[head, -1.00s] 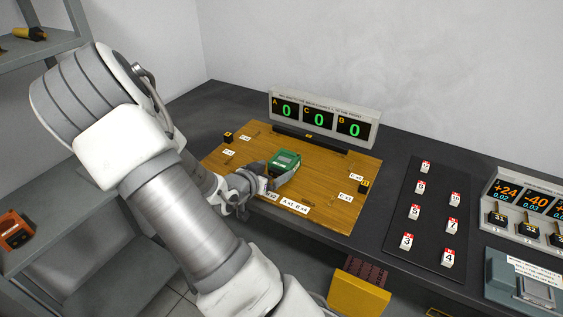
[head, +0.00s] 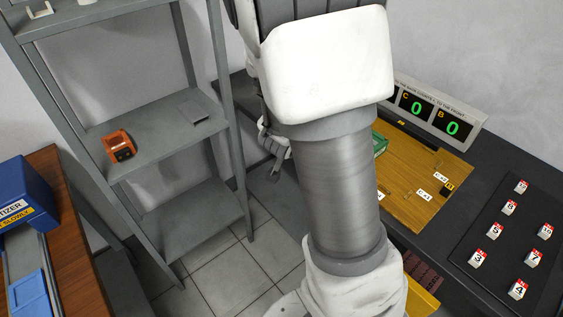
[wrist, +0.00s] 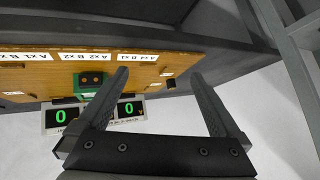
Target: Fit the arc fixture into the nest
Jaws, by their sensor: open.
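My gripper (head: 274,168) hangs left of the workbench, over the gap beside the shelf, partly hidden by my arm in the head view. In the wrist view my gripper (wrist: 160,75) is open, with nothing between its fingers. I cannot tell for sure which thing is the arc fixture or the nest. Small white pieces (head: 40,9) stand on the top shelf, cut off by the picture's edge. A blue magnetizer (head: 25,193) with a lettered label stands on a brown table at far left; its details are too small to tell.
The grey shelf rack (head: 150,130) holds an orange device (head: 119,146) and a flat grey plate (head: 194,113). A green device (head: 379,144) sits on the wooden board (head: 430,215), mostly behind my arm. Numbered blocks (head: 497,232) stand at right. The lowest visible shelf is bare.

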